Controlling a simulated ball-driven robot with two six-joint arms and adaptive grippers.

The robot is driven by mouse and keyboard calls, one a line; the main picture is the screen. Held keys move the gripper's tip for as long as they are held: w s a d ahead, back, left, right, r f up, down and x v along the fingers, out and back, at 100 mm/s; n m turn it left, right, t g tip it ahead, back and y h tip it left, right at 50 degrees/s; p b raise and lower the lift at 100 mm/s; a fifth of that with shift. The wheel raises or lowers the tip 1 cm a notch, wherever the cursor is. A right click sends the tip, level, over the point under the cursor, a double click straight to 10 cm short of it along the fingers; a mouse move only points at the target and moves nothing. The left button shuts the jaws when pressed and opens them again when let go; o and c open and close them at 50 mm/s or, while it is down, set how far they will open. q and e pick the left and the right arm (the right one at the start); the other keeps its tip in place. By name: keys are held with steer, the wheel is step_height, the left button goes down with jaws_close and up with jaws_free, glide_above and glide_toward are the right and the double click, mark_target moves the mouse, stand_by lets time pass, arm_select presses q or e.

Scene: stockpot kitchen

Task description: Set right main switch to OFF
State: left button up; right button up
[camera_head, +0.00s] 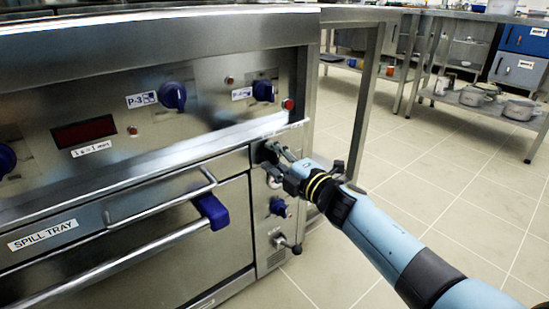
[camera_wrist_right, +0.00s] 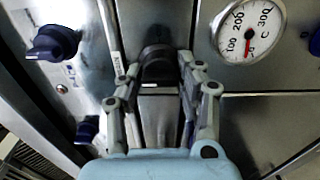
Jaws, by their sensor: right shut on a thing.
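My right gripper (camera_head: 277,163) is at the narrow right-hand panel of the steel stove, just below the front ledge. In the right wrist view the fingers (camera_wrist_right: 159,72) are shut on a dark rounded switch knob (camera_wrist_right: 158,57), one finger on each side. The knob sits on the steel panel, with a small white label beside it, only partly readable. In the head view the knob is mostly hidden by the gripper, so its turned position cannot be told. My left gripper is not in view.
A blue knob (camera_head: 278,206) and a metal knob (camera_head: 280,241) sit below the gripper. Blue knobs (camera_head: 173,95) and a red display (camera_head: 84,133) are on the upper panel. A round temperature gauge (camera_wrist_right: 249,30) is close by. The tiled floor (camera_head: 420,175) at right is clear.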

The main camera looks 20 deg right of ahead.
steer(key=shift+f, duration=0.1)
steer(key=o, duration=1.1)
steer(key=shift+s, duration=0.1)
steer(key=v, duration=1.2)
